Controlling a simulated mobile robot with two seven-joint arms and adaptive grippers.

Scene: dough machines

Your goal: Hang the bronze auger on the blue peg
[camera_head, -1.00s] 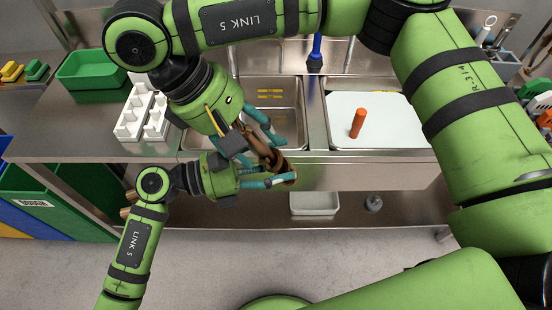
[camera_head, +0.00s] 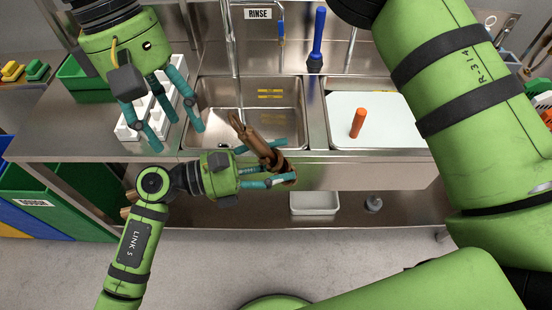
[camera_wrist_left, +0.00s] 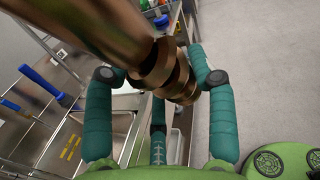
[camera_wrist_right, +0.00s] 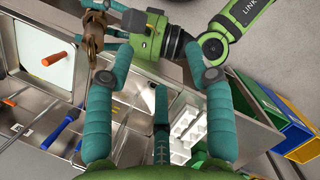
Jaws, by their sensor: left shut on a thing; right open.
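The bronze auger (camera_head: 258,146) is held in my left gripper (camera_head: 268,165), in front of the left sink basin. Its upper end tilts up and left. In the left wrist view the auger (camera_wrist_left: 170,75) lies between the fingers, its shaft reaching toward the camera. The blue peg (camera_head: 318,38) stands upright behind the sinks, bare and apart from the auger. It also shows in the left wrist view (camera_wrist_left: 42,83). My right gripper (camera_head: 170,110) is open and empty, up and left of the auger. The right wrist view shows the auger (camera_wrist_right: 94,30) beyond its fingers.
An orange peg (camera_head: 358,123) stands on a white board (camera_head: 395,125) at the right basin. White containers (camera_head: 128,125) and a green bin (camera_head: 85,92) are at left. The left basin (camera_head: 272,92) looks empty.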

